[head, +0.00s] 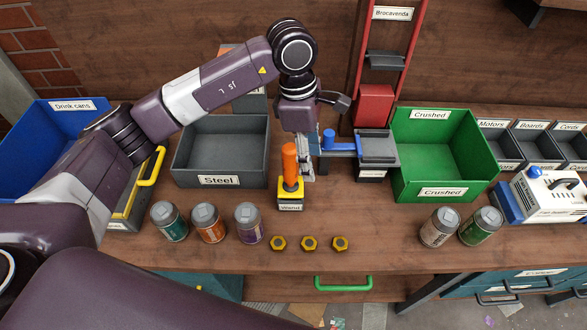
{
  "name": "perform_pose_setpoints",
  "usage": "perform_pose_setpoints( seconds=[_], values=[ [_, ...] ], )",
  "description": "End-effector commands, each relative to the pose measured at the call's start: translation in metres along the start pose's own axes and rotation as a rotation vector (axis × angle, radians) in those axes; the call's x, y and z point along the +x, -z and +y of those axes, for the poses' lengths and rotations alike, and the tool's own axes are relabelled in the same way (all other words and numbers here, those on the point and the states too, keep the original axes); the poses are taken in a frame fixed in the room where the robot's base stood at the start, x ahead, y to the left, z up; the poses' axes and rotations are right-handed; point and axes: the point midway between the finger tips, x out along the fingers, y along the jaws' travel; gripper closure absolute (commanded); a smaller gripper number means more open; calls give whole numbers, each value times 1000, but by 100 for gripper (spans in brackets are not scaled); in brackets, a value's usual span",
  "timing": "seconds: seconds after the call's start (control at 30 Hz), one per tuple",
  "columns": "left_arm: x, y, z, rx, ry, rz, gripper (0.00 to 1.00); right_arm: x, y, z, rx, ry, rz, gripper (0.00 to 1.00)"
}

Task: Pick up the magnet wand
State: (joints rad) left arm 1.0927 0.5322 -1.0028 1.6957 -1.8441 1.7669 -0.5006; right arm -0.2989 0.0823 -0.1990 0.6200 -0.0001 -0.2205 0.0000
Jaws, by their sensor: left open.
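The magnet wand (290,163) has an orange handle and stands upright in a small yellow and black holder (291,195) with a white label, near the middle of the table. My left gripper (304,165) comes down from above, pointing downward close to the wand. Its visible fingers are just behind and to the right of the orange handle. It is open; I cannot tell whether it touches the handle. My right gripper is out of view.
A grey Steel bin (190,160) is left of the wand. A red press (374,104) with a blue lever (329,138) and a green Crushed bin (448,158) are right. Three cans (209,224) and three brass nuts (309,243) are in front; two more cans (440,228) stand right.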

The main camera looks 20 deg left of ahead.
Motion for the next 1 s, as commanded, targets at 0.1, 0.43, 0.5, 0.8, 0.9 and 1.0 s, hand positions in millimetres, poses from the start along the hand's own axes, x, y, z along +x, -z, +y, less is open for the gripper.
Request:
perform_pose_setpoints(
  seconds=[0.1, 0.43, 0.5, 0.8, 0.9, 1.0],
  values=[
    [-10, 35, 12, -14, -26, 126, 53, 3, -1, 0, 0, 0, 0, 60],
    [9, 53, 15, -23, -28, 179, 53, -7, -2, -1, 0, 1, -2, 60],
    [15, 54, 14, -23, -28, 179, 53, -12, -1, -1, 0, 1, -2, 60],
    [55, 61, 12, -24, -29, 176, 53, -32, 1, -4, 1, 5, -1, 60],
    [60, 62, 13, -23, -31, 176, 53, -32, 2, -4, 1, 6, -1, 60],
    [61, 62, 13, -22, -32, 176, 53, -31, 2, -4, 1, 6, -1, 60]
  ],
)
